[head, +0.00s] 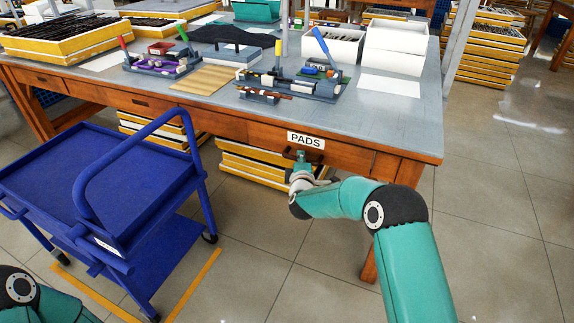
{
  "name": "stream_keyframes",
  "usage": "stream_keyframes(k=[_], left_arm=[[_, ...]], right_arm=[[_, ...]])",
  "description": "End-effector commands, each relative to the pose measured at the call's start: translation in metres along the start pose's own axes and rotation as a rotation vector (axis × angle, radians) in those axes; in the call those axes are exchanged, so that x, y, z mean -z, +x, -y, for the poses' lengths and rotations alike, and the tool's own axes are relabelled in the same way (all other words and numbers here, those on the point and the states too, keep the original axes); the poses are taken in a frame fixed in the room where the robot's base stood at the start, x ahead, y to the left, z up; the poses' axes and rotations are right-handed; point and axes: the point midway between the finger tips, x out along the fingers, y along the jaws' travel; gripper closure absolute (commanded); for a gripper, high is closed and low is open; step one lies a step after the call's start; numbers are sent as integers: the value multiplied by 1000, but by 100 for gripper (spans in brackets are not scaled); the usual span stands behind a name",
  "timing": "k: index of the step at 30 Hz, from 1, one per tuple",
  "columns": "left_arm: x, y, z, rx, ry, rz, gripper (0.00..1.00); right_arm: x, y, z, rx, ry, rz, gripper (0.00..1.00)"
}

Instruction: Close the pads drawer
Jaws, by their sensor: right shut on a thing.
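The pads drawer (330,157) is in the wooden front of the table, below a white PADS label (305,140). Its front looks about flush with the table's front; I cannot tell whether a small gap is there. My right gripper (301,158) is at the drawer front just under the label, shut on the drawer handle, which is mostly hidden behind the gripper. My left gripper is out of view; only part of my left arm shows at the bottom left.
A blue cart (95,185) stands at the left before the table (385,112). Yellow trays (250,168) are stacked under the table. Fixtures with tools (295,82) and white boxes (395,45) stand on top.

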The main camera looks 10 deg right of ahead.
Motion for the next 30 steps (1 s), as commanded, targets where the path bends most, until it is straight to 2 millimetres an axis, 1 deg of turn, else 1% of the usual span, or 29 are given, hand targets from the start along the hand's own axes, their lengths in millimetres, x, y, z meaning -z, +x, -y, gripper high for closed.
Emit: stream_keyframes(k=[1,6,7,11,12,23,26,30], left_arm=[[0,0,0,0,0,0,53],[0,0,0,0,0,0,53],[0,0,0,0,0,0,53],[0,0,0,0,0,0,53],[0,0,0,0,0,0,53],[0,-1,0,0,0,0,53],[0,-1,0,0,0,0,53],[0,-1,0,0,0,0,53]], right_arm=[[-12,4,5,9,7,22,100],[-10,4,6,10,6,19,100],[-10,4,6,10,6,19,84],[-9,4,5,9,5,17,62],[-9,4,4,8,5,17,59],[-6,2,1,3,5,12,59],[-6,-4,1,2,5,12,59],[-6,-20,1,3,4,12,59]])
